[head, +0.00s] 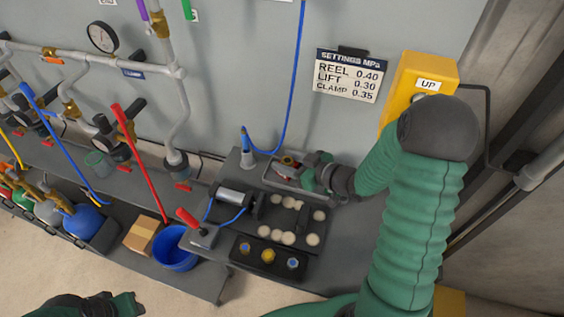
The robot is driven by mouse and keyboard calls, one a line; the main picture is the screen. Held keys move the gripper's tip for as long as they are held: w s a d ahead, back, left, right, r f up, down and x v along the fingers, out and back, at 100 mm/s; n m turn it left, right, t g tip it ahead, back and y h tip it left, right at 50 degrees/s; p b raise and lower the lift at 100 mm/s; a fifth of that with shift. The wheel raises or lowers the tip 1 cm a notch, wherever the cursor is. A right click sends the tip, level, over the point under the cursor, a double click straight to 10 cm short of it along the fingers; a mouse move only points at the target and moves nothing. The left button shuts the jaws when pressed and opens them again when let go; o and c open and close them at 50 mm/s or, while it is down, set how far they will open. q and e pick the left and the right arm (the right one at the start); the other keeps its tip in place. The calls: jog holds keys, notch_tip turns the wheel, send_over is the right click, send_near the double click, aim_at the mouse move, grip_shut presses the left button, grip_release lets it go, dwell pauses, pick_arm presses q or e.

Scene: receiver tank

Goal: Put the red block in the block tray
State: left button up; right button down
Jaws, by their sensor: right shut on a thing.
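My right gripper (294,167) reaches in from the right over the back of the bench, at a grey tray (272,183). It is shut on a small red block (287,160), of which only a little shows; the gripper hides the rest. The tray looks like the block tray, and the gripper covers part of it. I cannot tell whether the block touches the tray floor. My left gripper (122,303) is low at the bottom left edge, away from the bench; its jaw opening is not clear.
In front of the tray is a dark plate with several pale discs (289,237), and a black box with three knobs (268,256). A cylinder (237,198) and a red-handled lever (188,217) stand to the left. A yellow UP box (414,75) hangs behind my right arm.

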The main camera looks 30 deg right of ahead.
jog(key=c, duration=1.1)
grip_release()
jog(key=shift+s+a+f, duration=0.1)
jog(key=shift+s, duration=0.35)
jog(key=shift+o, duration=1.2)
jog(key=shift+s+r, duration=0.2)
jog(key=shift+s, duration=0.05)
jog(key=shift+o, duration=0.7)
jog(key=shift+a, duration=0.1)
jog(key=shift+w+f, duration=0.1)
jog(key=shift+w, duration=0.2)
jog(key=shift+s+r, duration=0.2)
jog(key=shift+s, duration=0.1)
pick_arm(q)
jog(key=p+v, duration=0.2)
jog(key=v, duration=0.1)
jog(key=shift+a, duration=0.1)
pick_arm(e)
jog(key=v, duration=1.1)
jog(key=shift+s+r, duration=0.1)
jog(key=shift+s, duration=0.1)
